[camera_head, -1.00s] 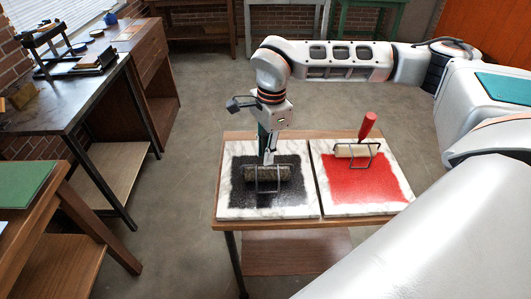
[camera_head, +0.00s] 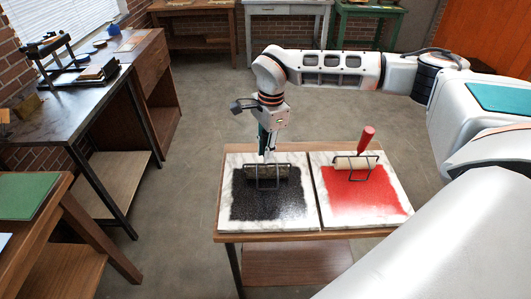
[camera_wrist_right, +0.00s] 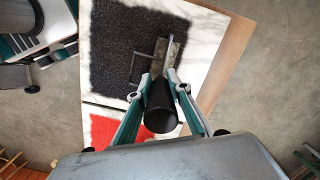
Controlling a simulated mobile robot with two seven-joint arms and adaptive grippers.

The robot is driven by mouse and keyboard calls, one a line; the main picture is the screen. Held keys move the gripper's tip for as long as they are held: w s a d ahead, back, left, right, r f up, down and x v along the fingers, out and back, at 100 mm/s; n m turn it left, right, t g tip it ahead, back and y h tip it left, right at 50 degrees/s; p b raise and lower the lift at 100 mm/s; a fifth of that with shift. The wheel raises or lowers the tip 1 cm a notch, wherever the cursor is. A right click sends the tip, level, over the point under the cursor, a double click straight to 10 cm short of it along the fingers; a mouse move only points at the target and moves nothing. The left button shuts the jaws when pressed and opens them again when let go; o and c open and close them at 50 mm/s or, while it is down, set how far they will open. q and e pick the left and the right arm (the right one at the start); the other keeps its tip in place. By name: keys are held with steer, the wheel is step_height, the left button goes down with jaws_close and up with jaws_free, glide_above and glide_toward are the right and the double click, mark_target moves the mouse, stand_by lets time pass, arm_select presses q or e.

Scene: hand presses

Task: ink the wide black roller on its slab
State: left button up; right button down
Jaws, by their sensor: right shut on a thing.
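The wide roller (camera_head: 274,171) lies across the far part of the black ink patch (camera_head: 268,203) on the left marble slab (camera_head: 226,212). Its surface looks grey-brown with dark speckles, and its wire frame faces the near side. My right gripper (camera_head: 267,150) is above it, shut on the roller's dark handle. In the right wrist view the handle (camera_wrist_right: 161,107) stands between the fingers of the gripper (camera_wrist_right: 163,88), with the roller (camera_wrist_right: 170,58) at the edge of the black ink (camera_wrist_right: 125,40).
A red-handled roller (camera_head: 362,151) rests on the right slab with red ink (camera_head: 368,193), close beside. Both slabs stand on a small wooden table (camera_head: 300,237). A bench with a press (camera_head: 60,55) is at left, and open floor lies between.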

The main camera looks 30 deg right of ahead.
steer(key=shift+w+d, duration=0.3)
steer(key=shift+w, duration=0.3)
steer(key=s+a, duration=0.7)
steer(key=s, duration=0.5)
steer(key=shift+s+a+b, duration=0.4)
steer(key=shift+b, duration=0.05)
stand_by(0.9)
steer(key=shift+r, duration=0.1)
steer(key=shift+r+p, duration=0.5)
steer(key=shift+r, duration=2)
